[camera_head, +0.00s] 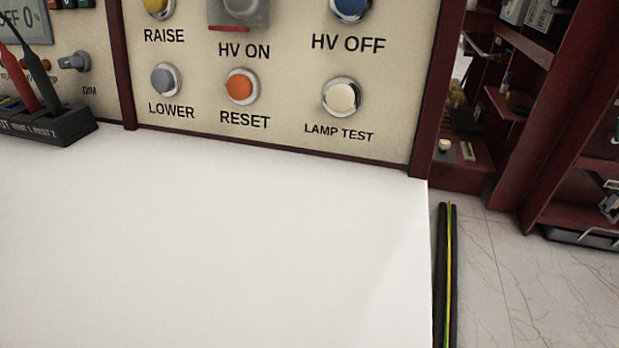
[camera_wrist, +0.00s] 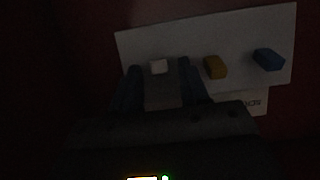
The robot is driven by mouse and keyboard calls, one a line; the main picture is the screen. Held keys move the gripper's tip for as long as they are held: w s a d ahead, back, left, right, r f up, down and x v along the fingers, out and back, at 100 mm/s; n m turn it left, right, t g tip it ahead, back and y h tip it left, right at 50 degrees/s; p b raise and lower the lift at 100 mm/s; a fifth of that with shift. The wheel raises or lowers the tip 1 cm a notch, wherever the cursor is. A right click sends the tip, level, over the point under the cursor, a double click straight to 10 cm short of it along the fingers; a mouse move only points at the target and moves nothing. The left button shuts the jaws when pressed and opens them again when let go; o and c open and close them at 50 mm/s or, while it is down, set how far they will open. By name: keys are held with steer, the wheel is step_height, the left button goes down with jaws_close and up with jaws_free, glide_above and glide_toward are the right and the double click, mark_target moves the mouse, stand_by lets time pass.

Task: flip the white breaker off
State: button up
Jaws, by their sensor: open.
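In the dark wrist view, a pale plate (camera_wrist: 198,40) carries a row of small breaker switches. The white breaker (camera_wrist: 158,66) is at the left of the row. It shows between the two fingers of my gripper (camera_wrist: 158,82), which is open. I cannot tell whether the fingers touch it or which way it is set. A yellow breaker (camera_wrist: 215,67) is to its right, just beyond the right finger. A blue breaker (camera_wrist: 268,59) is at the far right. My gripper and the breakers are not in the head view.
The head view shows a control panel (camera_head: 280,65) with several labelled buttons above a bare white worktop (camera_head: 220,240). A holder (camera_head: 45,126) with red and black probes is at the left. Dark red shelves (camera_head: 590,150) stand right. A small label (camera_wrist: 255,101) is below the plate.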

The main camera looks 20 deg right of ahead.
steer(key=shift+c, duration=0.4)
jaws_close()
steer(key=shift+f+t+h, duration=0.4)
steer(key=shift+t+h, duration=0.25)
steer(key=shift+t, duration=0.2)
steer(key=shift+f+t+h, duration=0.4)
steer(key=shift+t+h, duration=0.25)
steer(key=shift+t, duration=0.2)
steer(key=shift+a, duration=0.1)
steer(key=shift+o, duration=0.4)
jaws_free()
steer(key=shift+f, duration=0.1)
